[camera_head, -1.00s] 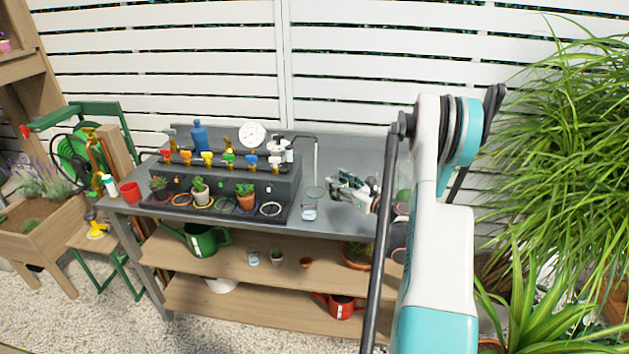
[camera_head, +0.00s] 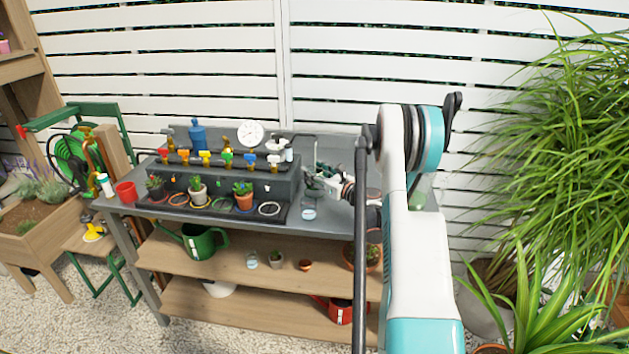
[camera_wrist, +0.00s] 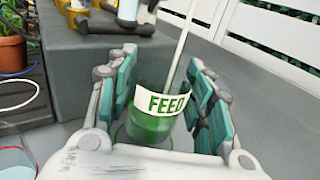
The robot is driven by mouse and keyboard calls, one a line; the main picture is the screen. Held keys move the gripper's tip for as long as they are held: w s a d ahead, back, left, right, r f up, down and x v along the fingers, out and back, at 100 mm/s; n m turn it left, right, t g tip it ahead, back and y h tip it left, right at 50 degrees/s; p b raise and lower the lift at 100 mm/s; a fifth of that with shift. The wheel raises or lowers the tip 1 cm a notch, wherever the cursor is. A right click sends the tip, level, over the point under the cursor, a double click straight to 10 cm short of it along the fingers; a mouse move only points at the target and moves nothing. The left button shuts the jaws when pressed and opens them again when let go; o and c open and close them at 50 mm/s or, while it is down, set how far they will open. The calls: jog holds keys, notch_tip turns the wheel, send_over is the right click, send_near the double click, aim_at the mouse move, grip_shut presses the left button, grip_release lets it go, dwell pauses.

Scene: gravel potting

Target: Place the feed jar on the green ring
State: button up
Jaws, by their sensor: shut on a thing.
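The feed jar (camera_wrist: 150,122) is green glass with a white FEED label, seen in the wrist view. My gripper (camera_wrist: 165,110) is shut on it, with one teal-padded finger on each side. In the head view my gripper (camera_head: 322,180) is over the right part of the bench, right of the black tray; I cannot make out the jar there. The green ring (camera_head: 222,204) lies in the tray, between the yellow ring and the blue ring.
The grey bench (camera_head: 340,212) carries a raised block with several coloured taps (camera_head: 228,157). Potted plants stand on some tray rings, including a terracotta pot (camera_head: 243,200) right of the green ring. A clear beaker (camera_head: 309,211) stands near my gripper. A thin upright pipe (camera_wrist: 180,50) rises behind the jar.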

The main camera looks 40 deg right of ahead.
notch_tip(320, 180, down, 2)
jog(key=shift+b, duration=0.35)
jog(key=o, duration=1.2)
jog(key=shift+f, duration=0.1)
jog(key=shift+r, duration=0.2)
jog(key=s+p, duration=0.1)
jog(key=s, duration=0.3)
jog(key=s+p, duration=0.1)
jog(key=s, duration=0.3)
jog(key=s+p, duration=0.2)
jog(key=s, duration=0.2)
jog(key=shift+d, duration=0.3)
